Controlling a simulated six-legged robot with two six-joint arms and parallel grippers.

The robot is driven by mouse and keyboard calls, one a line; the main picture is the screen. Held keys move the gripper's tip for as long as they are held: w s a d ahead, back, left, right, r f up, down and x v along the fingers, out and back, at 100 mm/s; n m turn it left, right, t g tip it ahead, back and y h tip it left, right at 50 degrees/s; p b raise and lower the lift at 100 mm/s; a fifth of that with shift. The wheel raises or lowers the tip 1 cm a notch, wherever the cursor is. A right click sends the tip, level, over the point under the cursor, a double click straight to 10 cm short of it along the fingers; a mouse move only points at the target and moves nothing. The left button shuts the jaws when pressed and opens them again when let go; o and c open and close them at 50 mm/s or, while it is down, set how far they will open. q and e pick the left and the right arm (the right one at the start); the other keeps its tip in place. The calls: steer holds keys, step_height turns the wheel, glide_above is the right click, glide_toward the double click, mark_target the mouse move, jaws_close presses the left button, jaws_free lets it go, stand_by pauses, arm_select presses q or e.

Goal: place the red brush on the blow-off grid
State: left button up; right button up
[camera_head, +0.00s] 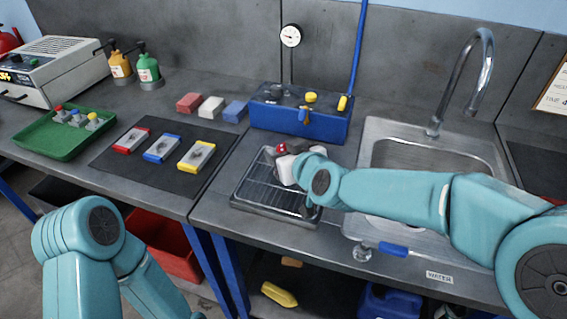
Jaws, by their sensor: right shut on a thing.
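My right gripper (286,163) is over the back right part of the blow-off grid (262,188), a dark slatted tray with a metal rim. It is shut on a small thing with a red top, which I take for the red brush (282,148). My arm and gripper hide most of it, and I cannot tell whether it touches the slats. The rest of the grid is bare. My left arm shows at the lower left, but its gripper is not in view.
A blue box (300,122) with valves and a gauge stands behind the grid. A sink (440,155) with a tall tap is at the right. A black mat (140,178) with three framed plates and a green tray (65,145) lie to the left.

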steer(key=shift+w+f, duration=0.15)
steer(key=shift+f, duration=0.4)
arm_select(q)
steer(key=shift+f, duration=0.25)
arm_select(e)
steer(key=shift+r, duration=0.1)
arm_select(q)
steer(key=shift+f, duration=0.1)
arm_select(e)
steer(key=o, duration=1.1)
steer(key=shift+f, duration=0.2)
steer(key=shift+c, duration=0.2)
steer(key=shift+r, duration=0.3)
arm_select(q)
steer(key=shift+r+p, duration=0.6)
steer(key=shift+r, duration=0.05)
arm_select(e)
steer(key=v, duration=1.2)
